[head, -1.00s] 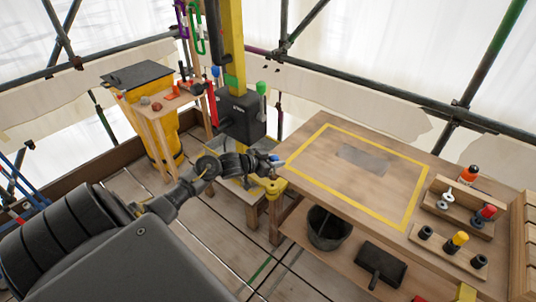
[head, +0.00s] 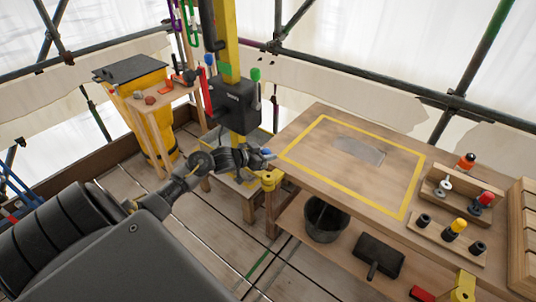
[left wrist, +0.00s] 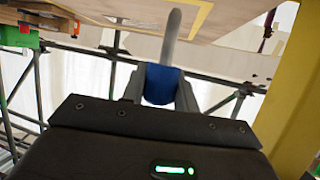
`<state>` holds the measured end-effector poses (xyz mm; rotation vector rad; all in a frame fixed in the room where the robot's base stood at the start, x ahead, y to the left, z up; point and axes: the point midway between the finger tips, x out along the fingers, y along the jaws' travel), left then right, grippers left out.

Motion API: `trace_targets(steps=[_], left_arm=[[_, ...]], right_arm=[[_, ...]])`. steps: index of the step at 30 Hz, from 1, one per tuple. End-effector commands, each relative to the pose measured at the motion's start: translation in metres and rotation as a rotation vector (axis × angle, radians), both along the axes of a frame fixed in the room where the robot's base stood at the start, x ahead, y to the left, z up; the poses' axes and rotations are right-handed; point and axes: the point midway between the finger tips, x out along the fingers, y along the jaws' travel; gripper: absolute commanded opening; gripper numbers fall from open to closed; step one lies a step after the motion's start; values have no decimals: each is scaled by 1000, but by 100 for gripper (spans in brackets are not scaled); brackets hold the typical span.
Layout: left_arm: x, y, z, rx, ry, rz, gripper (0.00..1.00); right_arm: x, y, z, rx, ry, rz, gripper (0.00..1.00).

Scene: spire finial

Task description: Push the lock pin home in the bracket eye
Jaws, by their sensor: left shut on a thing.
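The yellow bracket (head: 269,180) is fixed at the near left corner of the wooden bench; its eye is too small to make out. My left gripper (head: 260,155) is just above the bracket in the head view. It is shut on the lock pin, whose blue part (head: 266,153) shows at the fingertips. In the left wrist view the blue part (left wrist: 161,85) sits between the fingers, and a grey curved piece (left wrist: 174,35) rises beyond it. I cannot tell whether the pin's tip is in the eye.
The wooden bench (head: 300,143) has a yellow taped outline and a grey plate (head: 360,150). Racks with coloured-top parts (head: 455,228) stand at its right. A yellow mast (head: 228,40) with a black box (head: 236,105) rises behind my gripper. A bucket (head: 325,218) is below.

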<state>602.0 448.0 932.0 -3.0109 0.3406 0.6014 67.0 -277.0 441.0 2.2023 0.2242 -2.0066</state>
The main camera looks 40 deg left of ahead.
Motion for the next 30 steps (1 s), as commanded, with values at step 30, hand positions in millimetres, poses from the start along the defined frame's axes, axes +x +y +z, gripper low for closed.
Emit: trace_targets(steps=[30], left_arm=[[0,-7,-29,-3,-2,-14,6]], right_arm=[[2,-1,-29,-2,-2,1,36]])
